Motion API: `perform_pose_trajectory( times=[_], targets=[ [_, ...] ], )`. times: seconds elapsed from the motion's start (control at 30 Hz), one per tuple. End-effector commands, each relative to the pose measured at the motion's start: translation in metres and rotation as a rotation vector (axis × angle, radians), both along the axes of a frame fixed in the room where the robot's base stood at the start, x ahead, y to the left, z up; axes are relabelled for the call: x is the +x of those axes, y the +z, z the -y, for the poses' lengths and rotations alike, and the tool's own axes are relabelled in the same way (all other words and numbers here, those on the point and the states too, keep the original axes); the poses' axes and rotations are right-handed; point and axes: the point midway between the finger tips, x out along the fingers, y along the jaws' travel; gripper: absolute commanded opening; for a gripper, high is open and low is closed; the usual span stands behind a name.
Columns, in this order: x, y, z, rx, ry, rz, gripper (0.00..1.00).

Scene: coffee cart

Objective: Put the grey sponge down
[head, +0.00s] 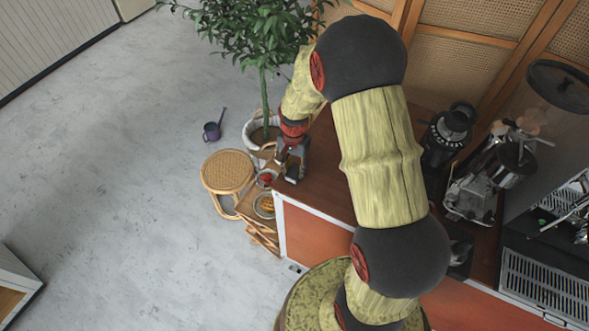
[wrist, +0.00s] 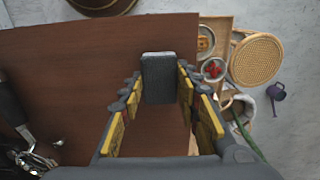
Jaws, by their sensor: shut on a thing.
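The grey sponge (wrist: 159,78) is a dark grey block held upright between the two fingertips in the wrist view. My gripper (wrist: 160,84) is shut on it, with yellow pads along both fingers. In the head view my gripper (head: 291,165) points down over the far left end of the brown counter (head: 318,192). The counter top (wrist: 80,75) lies below the sponge in the wrist view. I cannot tell whether the sponge touches the counter. The sponge is small and hard to make out in the head view.
A low wooden stand with dishes (head: 264,205) and a round woven stool (head: 228,171) stand just beyond the counter's left edge. A potted plant (head: 263,90) rises behind my gripper. A grinder (head: 447,135) and coffee machines stand at right. The counter near the sponge is clear.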

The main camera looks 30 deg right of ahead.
Motion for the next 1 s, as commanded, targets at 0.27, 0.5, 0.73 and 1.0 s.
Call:
perform_pose_trajectory(
  times=[0.27, 0.5, 0.73, 1.0],
  targets=[
    [0.000, -0.003, 0.000, 0.000, 0.000, 0.000, 0.43],
    [0.000, -0.003, 0.000, 0.000, 0.000, 0.000, 0.51],
    [0.000, 0.000, 0.000, 0.000, 0.000, 0.000, 0.51],
    [0.002, 0.039, 0.000, -0.001, 0.000, 0.004, 0.51]
  ],
)
